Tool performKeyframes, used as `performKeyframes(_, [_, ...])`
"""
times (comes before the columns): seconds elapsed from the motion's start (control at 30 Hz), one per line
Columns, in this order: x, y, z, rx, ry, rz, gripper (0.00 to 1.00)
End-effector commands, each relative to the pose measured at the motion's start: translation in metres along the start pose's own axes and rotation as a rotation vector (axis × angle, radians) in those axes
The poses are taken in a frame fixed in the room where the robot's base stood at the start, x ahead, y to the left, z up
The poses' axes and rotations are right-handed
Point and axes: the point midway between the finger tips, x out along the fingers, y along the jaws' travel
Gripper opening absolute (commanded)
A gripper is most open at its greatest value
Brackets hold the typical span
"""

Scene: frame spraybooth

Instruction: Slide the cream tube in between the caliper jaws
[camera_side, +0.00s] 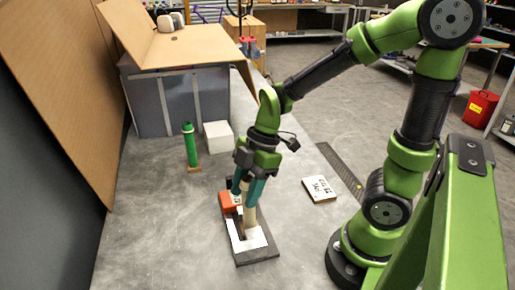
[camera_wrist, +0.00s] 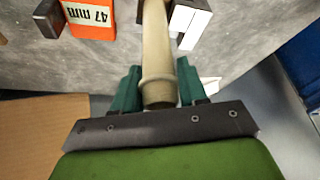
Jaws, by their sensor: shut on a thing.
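My gripper (camera_side: 247,188) points down and is shut on the cream tube (camera_side: 250,218), which stands roughly upright below the teal fingers. In the wrist view the tube (camera_wrist: 157,50) runs away from the camera between the fingers (camera_wrist: 158,88). The caliper has a dark base (camera_side: 260,257) with white pieces (camera_side: 258,238) on it and an orange block (camera_side: 227,203) at its back left. The tube's lower end is over or at the caliper; contact is unclear.
A green cylinder (camera_side: 190,148) stands on a small wooden base behind, beside a white box (camera_side: 218,137). A white card (camera_side: 319,189) with black marks and a dark strip (camera_side: 340,168) lie right of the caliper. The grey surface at front left is clear.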

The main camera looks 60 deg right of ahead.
Motion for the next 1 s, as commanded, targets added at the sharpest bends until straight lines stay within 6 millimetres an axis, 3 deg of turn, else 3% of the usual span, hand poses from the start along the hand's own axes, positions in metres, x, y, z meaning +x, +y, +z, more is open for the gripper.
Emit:
performKeyframes(0.03, [0.0, 0.0, 0.0, 0.0, 0.0, 0.001, 0.0])
performKeyframes(0.07, [0.0, 0.0, 0.0, 0.0, 0.0, 0.001, 0.47])
performKeyframes(0.23, [0.0, 0.0, 0.0, 0.0, 0.0, 0.0, 0.72])
performKeyframes(0.53, [-0.001, 0.0, 0.0, 0.0, 0.0, 0.001, 0.72])
performKeyframes(0.67, [-0.012, 0.001, 0.0, -0.001, 0.002, 0.004, 0.72])
performKeyframes(1.0, [-0.09, 0.001, 0.0, -0.001, 0.003, 0.009, 0.72])
